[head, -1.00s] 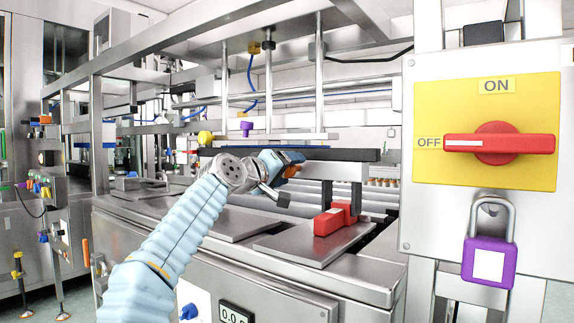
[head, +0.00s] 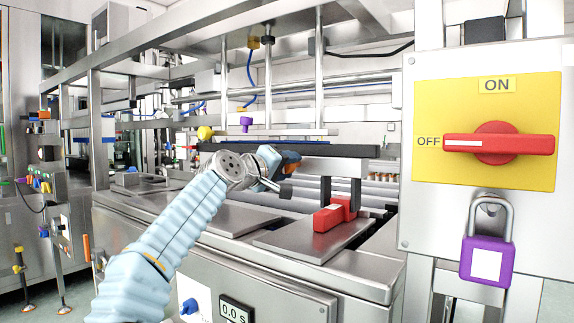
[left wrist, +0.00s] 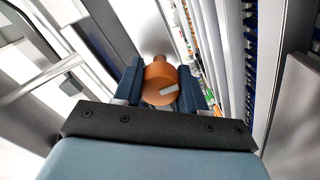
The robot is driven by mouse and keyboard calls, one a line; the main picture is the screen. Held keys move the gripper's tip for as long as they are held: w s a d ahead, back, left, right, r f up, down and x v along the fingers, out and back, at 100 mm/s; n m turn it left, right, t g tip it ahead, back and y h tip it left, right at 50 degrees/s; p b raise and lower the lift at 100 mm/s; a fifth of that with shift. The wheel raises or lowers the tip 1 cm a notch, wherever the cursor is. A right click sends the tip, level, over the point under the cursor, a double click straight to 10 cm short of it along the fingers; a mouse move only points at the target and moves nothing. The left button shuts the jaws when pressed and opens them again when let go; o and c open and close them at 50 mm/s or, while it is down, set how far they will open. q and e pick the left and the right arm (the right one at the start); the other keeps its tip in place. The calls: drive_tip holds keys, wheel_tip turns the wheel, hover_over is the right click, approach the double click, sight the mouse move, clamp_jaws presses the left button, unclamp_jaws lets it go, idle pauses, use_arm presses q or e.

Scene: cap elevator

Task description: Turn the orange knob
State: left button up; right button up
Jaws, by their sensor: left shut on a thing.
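The orange knob (left wrist: 160,84) sits between the two dark blue fingers of my left gripper (left wrist: 160,90) in the left wrist view. It is round, with a pale mark on its face, and the fingers are shut on its sides. In the head view my left gripper (head: 282,162) is at the middle, by the dark rail, and a bit of the orange knob (head: 292,158) shows at its tip. Most of the knob is hidden there by the gripper. My right gripper is not in view.
A red block (head: 334,215) sits on a steel plate below the rail (head: 350,151). At right a panel holds a red switch (head: 499,144) and a purple padlock (head: 486,262). A blue knob (head: 188,307) and a display (head: 236,311) are on the steel front.

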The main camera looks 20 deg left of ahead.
use_arm(q)
drive_tip(key=o, duration=1.1)
drive_tip(key=shift+c, duration=0.2)
drive_tip(key=b+v, duration=0.4)
drive_tip(key=v, duration=1)
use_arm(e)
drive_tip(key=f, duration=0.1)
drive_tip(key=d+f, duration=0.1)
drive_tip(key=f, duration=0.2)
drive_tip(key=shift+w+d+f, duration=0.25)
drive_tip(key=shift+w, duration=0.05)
use_arm(q)
drive_tip(key=shift+w, duration=0.1)
